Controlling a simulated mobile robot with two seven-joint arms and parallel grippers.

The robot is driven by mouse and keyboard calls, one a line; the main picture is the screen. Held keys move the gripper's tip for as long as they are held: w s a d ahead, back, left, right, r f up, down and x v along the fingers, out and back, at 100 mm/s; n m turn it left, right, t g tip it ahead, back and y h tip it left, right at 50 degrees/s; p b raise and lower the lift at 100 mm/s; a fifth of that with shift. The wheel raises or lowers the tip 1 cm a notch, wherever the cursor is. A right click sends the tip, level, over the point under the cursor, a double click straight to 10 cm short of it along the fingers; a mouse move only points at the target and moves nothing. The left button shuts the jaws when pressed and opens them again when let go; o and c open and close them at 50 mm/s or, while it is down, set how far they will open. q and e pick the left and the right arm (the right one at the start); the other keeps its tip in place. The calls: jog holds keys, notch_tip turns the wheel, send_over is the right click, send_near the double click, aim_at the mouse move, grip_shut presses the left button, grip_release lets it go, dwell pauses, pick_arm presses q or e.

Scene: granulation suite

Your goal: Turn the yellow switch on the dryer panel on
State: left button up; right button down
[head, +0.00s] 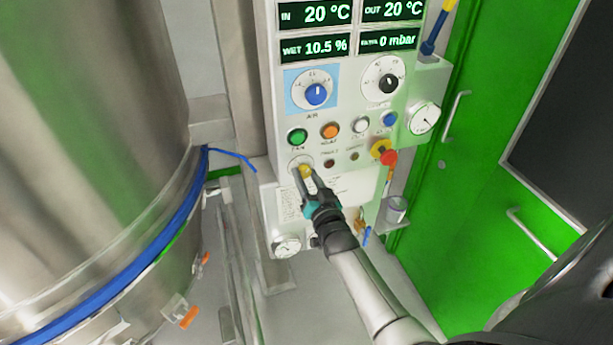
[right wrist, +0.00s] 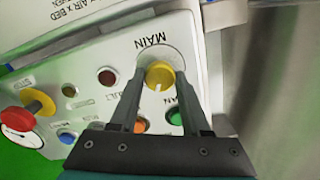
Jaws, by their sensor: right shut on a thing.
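The dryer panel (head: 344,112) is an upright pale panel in the middle of the head view. The yellow switch (right wrist: 160,75) is a round knob with a pale mark, under the label MAIN, which appears upside down in the right wrist view. In the head view the yellow switch (head: 306,171) is partly covered by my gripper. My right gripper (head: 303,172) has its two fingers on either side of the knob and is shut on it; the fingers also show in the right wrist view (right wrist: 160,82). My left gripper is not in view.
Above the switch are green (head: 297,137) and orange (head: 330,130) buttons and a blue dial (head: 316,94). A red emergency stop (head: 388,157) sits to the right. A large steel vessel (head: 90,120) stands left; a green door (head: 470,200) is right.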

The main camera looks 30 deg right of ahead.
dwell(0.4)
jog(key=shift+c, duration=1.8)
grip_release()
jog(key=shift+s, duration=0.1)
jog(key=v, duration=1.5)
jog(key=shift+f, duration=0.1)
jog(key=s+a+f+n+g+y+b, duration=0.1)
jog(key=s+a+f+n+g+b, duration=0.2)
jog(key=f, duration=1)
jog(key=s+a+f+g+y+b, duration=0.2)
jog(key=s+a+f+g+b, duration=0.15)
jog(key=f, duration=0.85)
jog(key=s+a+f+n+g+y+b, duration=0.1)
jog(key=s+a+f+n+g+b, duration=0.2)
jog(key=f, duration=1)
jog(key=s+f+n+g+b, duration=0.1)
jog(key=s+f+g+b, duration=0.2)
jog(key=s+f, duration=0.6)
jog(key=s+f+n+g+b, duration=0.2)
jog(key=s+f+g+b, duration=0.2)
jog(key=s+f, duration=0.6)
jog(key=s+b, duration=0.1)
jog(key=s, duration=0.3)
jog(key=shift+s+d+b, duration=0.2)
jog(key=shift+s+b, duration=0.1)
jog(key=shift+b, duration=0.05)
